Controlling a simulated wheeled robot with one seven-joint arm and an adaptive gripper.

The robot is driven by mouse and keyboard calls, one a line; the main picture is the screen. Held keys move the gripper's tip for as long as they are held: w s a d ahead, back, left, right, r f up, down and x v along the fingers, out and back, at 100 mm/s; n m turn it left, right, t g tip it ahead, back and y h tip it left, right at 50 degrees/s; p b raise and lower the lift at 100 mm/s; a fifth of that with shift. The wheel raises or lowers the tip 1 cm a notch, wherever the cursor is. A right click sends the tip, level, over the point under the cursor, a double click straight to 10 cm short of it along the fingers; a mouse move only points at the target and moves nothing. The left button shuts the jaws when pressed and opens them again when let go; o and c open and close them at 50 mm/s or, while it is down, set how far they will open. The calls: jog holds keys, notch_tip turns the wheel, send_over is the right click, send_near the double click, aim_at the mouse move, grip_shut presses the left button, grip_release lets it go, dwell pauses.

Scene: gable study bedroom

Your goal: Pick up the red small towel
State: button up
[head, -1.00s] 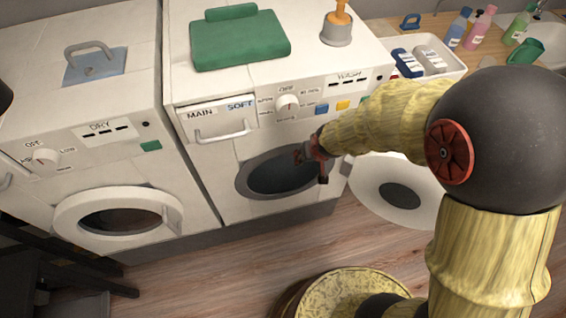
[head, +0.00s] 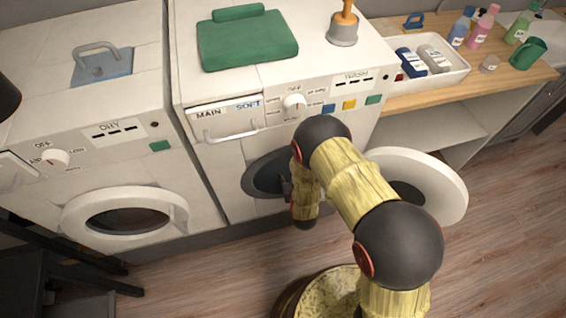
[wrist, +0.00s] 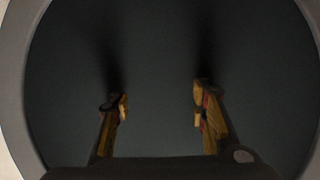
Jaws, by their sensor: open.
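No red small towel shows in either view. The right-hand washing machine (head: 230,165) has its round door (head: 449,188) swung open to the right. My gripper (wrist: 160,105) is open, with its two fingers apart and nothing between them. In the wrist view it faces the machine's round opening, whose pale rim (wrist: 12,100) shows at both sides. The inside is dark grey and I cannot make out any cloth in it. In the head view my arm hides much of the opening (head: 262,172).
A second machine (head: 70,160) with a shut round door stands at the left. A green folded item (head: 247,42) and a plunger-like tool (head: 344,25) are on top of the right machine. A wooden counter (head: 430,98) holds a white tray (head: 459,76) and bottles. Floor at the right is clear.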

aim_at(283, 156)
jog(key=shift+b+x, duration=0.3)
jog(key=shift+x, duration=0.7)
jog(key=shift+a+r+b+x, duration=0.15)
jog(key=shift+b+x, duration=0.2)
jog(key=shift+x, duration=0.55)
jog(key=shift+a+b+x, duration=0.1)
jog(key=shift+b+x, duration=0.25)
jog(key=shift+x, duration=0.5)
jog(key=shift+a+r+b+x, duration=0.15)
jog(key=shift+b+x, duration=0.2)
jog(key=shift+x, duration=0.55)
jog(key=shift+c, duration=0.3)
grip_shut()
